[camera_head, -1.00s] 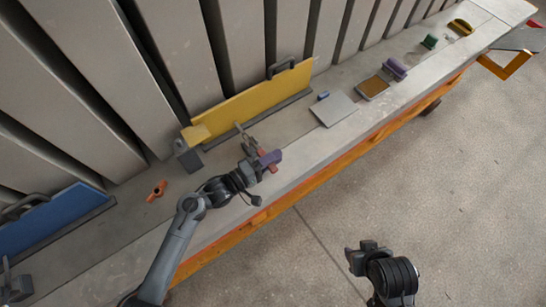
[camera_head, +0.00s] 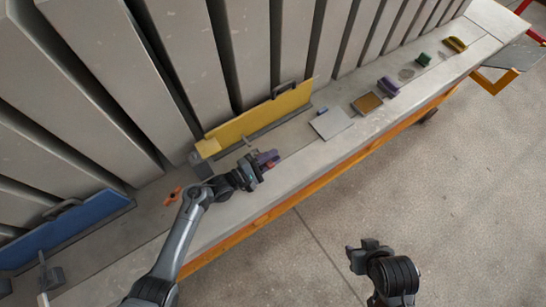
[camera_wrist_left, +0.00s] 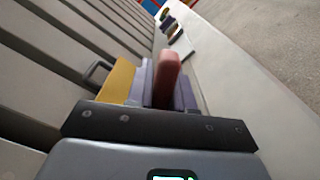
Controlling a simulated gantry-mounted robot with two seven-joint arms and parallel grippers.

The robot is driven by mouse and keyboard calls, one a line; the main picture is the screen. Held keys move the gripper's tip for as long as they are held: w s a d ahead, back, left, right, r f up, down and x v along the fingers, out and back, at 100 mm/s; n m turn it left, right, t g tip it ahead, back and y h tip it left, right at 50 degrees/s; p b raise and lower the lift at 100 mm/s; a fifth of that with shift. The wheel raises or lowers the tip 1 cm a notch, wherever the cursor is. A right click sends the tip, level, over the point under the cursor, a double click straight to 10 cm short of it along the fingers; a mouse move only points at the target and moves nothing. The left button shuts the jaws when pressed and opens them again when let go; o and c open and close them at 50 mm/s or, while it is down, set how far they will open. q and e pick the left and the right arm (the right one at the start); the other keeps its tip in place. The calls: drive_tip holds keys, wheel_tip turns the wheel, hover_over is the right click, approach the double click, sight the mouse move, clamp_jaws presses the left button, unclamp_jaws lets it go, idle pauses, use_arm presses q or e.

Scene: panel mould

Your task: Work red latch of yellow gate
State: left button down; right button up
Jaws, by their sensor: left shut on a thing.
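The yellow gate (camera_head: 262,118) is a low panel with a dark handle, standing along the bench against the grey slabs. It also shows in the left wrist view (camera_wrist_left: 116,80). My left gripper (camera_head: 267,158) is in front of the gate, with purple fingers. In the left wrist view the red latch (camera_wrist_left: 167,78) stands up between those fingers, and my left gripper (camera_wrist_left: 165,90) is shut on it. In the head view the gripper mostly hides the latch. My right gripper (camera_head: 362,248) hangs over the floor, away from the bench; its jaw opening is unclear.
A blue panel (camera_head: 70,228) with a handle stands at the left. An orange-red piece (camera_head: 173,196) lies between the panels. A grey plate (camera_head: 331,123), a brown-topped block (camera_head: 367,103) and a purple block (camera_head: 388,87) lie to the right. Open floor lies in front.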

use_arm(q)
drive_tip(key=shift+w+a+r+n+p, duration=0.2)
drive_tip(key=shift+w+r+n+p, duration=0.1)
drive_tip(key=shift+r+n+p, duration=0.15)
drive_tip(key=shift+f, duration=0.1)
drive_tip(key=c, duration=1.1)
unclamp_jaws()
drive_tip(key=shift+p+v, duration=0.35)
drive_tip(key=shift+v, duration=5.05)
